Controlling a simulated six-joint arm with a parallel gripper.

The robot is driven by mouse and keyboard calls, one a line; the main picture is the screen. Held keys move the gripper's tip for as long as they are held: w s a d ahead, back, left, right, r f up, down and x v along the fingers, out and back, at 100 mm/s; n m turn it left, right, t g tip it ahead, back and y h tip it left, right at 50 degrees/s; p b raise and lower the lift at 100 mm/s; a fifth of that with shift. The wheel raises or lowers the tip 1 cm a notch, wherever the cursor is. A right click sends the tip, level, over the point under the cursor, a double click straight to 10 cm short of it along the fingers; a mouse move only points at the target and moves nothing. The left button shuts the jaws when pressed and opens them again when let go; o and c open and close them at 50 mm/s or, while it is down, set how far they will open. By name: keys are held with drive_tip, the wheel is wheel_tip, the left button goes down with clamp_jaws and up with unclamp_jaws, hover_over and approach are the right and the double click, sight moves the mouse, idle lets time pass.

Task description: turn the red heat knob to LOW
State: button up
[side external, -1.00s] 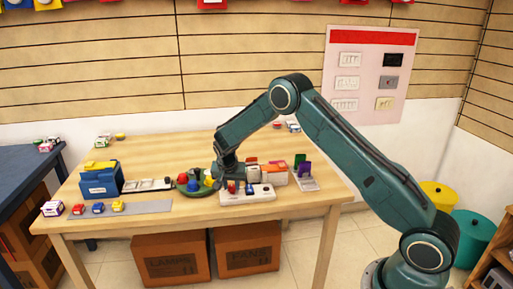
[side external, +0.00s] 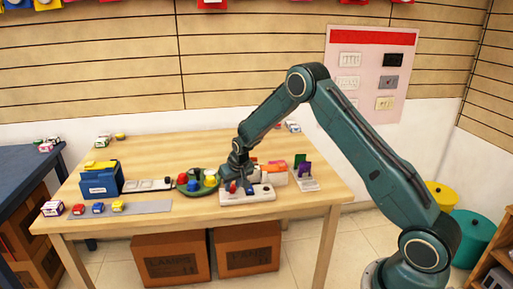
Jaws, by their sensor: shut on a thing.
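A white panel (side external: 262,195) with small controls lies near the front middle of the wooden table. A small red knob (side external: 233,187) shows at its left part, and a dark blue piece (side external: 250,190) stands to its right. My gripper (side external: 232,182) points down at the panel's left part and is shut at the red knob. The fingertips are small and dark here, and the exact contact is partly hidden. I cannot read any LOW mark or the knob's pointing direction.
A green round tray (side external: 182,188) with coloured pieces sits just left of my gripper. A blue bin (side external: 100,181), a grey strip (side external: 150,207) with small boxes, and a stand with purple and green cards (side external: 304,172) are also on the table. The back of the table is mostly clear.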

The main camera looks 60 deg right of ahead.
idle(0.4)
drive_tip(key=o, duration=1)
drive_tip(key=shift+r, duration=0.1)
drive_tip(key=v, duration=1.3)
drive_tip(key=shift+s+r, duration=0.2)
drive_tip(key=shift+r, duration=0.1)
